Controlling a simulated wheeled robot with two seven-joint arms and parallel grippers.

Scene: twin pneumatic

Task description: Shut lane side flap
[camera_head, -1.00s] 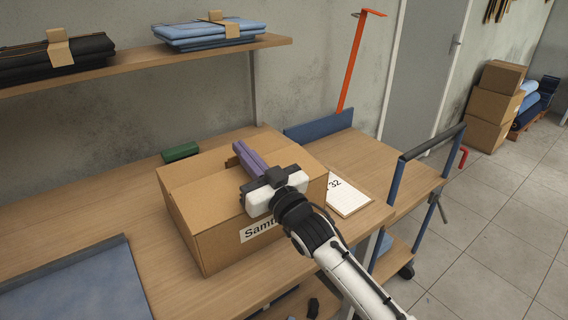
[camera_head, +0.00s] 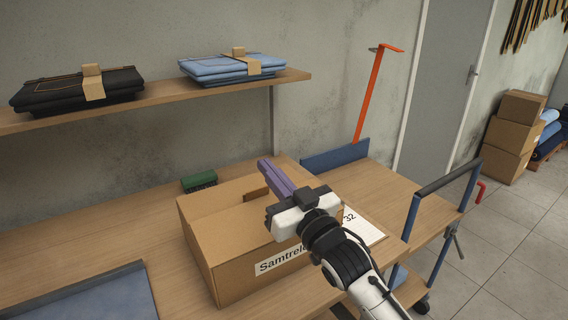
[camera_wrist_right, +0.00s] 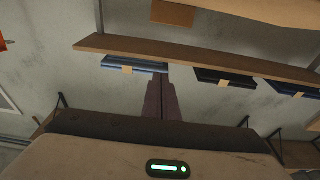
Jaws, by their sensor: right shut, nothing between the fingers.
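A cardboard box (camera_head: 240,258) with a white label reading "Samtrel…" stands on the wooden table. Its top (camera_head: 222,208) looks largely covered by cardboard on the left. A small brown piece (camera_head: 255,194) shows near its back edge, and I cannot tell which flap it belongs to. My right gripper (camera_head: 264,164) is over the right part of the box, its purple fingers together and empty, pointing to the back. The arm hides the box's right side and the flap there. The fingers also show in the right wrist view (camera_wrist_right: 162,98). My left gripper is not in view.
A green object (camera_head: 198,181) lies behind the box. A printed sheet (camera_head: 362,228) marked "32" lies right of it. A shelf (camera_head: 160,103) with folded clothes hangs above. A blue-framed cart (camera_head: 410,215) stands at right.

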